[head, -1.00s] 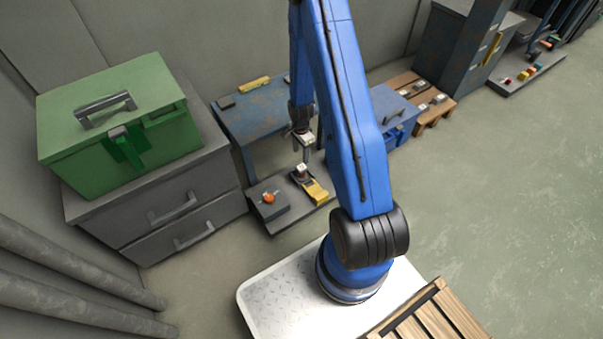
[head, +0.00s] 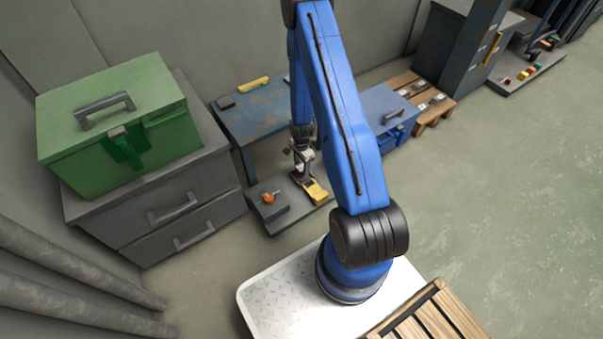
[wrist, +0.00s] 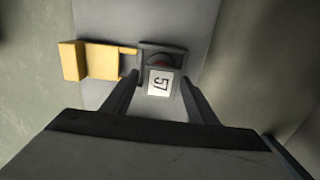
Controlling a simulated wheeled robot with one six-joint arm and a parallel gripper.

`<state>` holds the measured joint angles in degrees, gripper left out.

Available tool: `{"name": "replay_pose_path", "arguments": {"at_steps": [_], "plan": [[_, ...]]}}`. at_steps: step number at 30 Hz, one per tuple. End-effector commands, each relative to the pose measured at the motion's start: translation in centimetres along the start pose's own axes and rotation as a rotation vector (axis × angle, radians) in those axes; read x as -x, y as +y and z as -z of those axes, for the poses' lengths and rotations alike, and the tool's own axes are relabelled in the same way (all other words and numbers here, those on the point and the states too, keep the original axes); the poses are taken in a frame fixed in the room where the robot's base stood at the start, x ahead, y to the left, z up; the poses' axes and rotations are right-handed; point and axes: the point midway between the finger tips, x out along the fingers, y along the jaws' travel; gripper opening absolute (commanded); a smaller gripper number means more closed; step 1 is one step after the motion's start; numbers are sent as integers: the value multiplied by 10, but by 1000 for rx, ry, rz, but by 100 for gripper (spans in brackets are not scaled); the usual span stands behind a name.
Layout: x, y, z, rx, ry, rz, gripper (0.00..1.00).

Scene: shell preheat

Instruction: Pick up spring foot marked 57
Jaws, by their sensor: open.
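The spring foot marked 57 (wrist: 159,82) shows in the wrist view as a dark block with a white label reading 57. It stands on a low grey platform (head: 283,219) beside a yellow piece. My gripper (wrist: 160,100) is open, with one finger on each side of the near part of the spring foot. I cannot tell whether the fingers touch it. In the head view my gripper (head: 301,174) is low over the platform and mostly hides the spring foot.
The yellow piece (wrist: 95,60) lies close to the left of the spring foot; it also shows in the head view (head: 316,192). A blue table (head: 262,117) is behind, and grey drawers (head: 165,205) stand left.

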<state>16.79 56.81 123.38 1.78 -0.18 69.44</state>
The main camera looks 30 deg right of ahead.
Motion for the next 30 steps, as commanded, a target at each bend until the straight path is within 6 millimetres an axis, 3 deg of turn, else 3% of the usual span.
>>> {"name": "replay_pose_path", "arguments": {"at_steps": [5, 12, 14, 18, 30], "plan": [[-18, 0, 0, -1, 0, -1, 53], [-21, 0, 0, -1, 0, 0, 53], [-21, 0, 0, -1, 0, 0, 44], [-20, 0, 0, -1, 0, 0, 10], [-11, -2, 0, 0, 1, 2, 9]]}}
